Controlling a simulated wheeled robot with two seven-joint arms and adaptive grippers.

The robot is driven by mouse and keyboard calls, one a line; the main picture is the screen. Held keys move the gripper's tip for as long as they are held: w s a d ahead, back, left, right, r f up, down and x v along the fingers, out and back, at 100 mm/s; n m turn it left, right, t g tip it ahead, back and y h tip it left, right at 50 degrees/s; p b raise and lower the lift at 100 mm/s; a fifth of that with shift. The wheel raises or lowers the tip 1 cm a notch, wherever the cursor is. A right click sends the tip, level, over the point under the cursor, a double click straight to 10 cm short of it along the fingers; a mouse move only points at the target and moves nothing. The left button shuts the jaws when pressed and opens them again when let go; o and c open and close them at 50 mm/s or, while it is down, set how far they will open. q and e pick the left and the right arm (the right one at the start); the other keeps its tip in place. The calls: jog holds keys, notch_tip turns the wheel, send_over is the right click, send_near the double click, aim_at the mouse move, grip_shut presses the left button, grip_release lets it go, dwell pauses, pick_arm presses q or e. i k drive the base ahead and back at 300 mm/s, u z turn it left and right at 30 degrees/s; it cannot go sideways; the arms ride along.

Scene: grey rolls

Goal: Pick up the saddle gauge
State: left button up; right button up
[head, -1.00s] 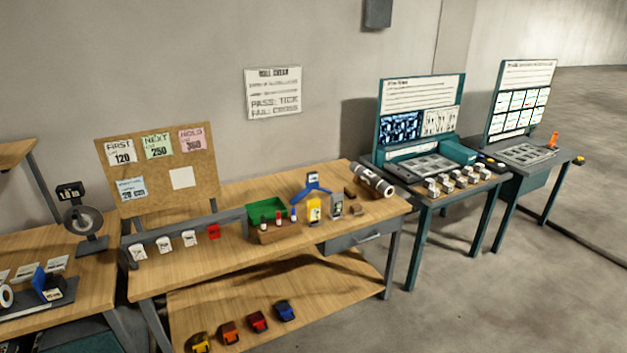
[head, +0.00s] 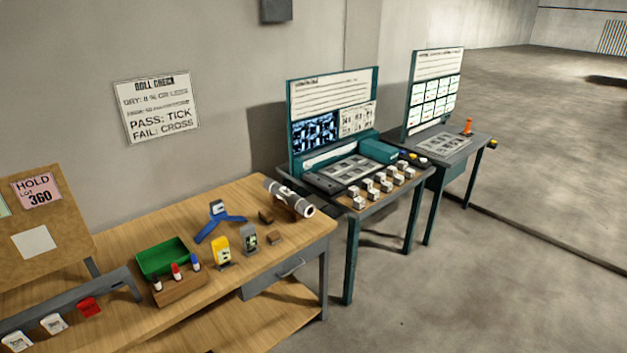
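A blue device with spread arms and a small upright head (head: 218,218) stands on the wooden bench, behind the yellow meter; its shape fits a saddle gauge, but no label on it is readable. A yellow handheld meter (head: 221,252) and a grey handheld meter (head: 249,238) stand in front of it. A grey roll (head: 289,198) with pale ends lies at the bench's far right corner, with small brown blocks (head: 266,215) nearby. Neither of my grippers shows in the head view.
On the wooden bench (head: 145,219), a green tray (head: 163,257) and a wooden marker holder (head: 181,290) stand left of the meters. A teal table (head: 345,208) with small white-topped blocks stands beyond. Bare floor (head: 420,300) lies at the right front.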

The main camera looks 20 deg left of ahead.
aim_at(218, 213)
jog(key=z, duration=0.4)
jog(key=i, duration=1.75)
jog(key=u, duration=0.4)
jog(key=i, duration=1.1)
jog(key=u, duration=0.75)
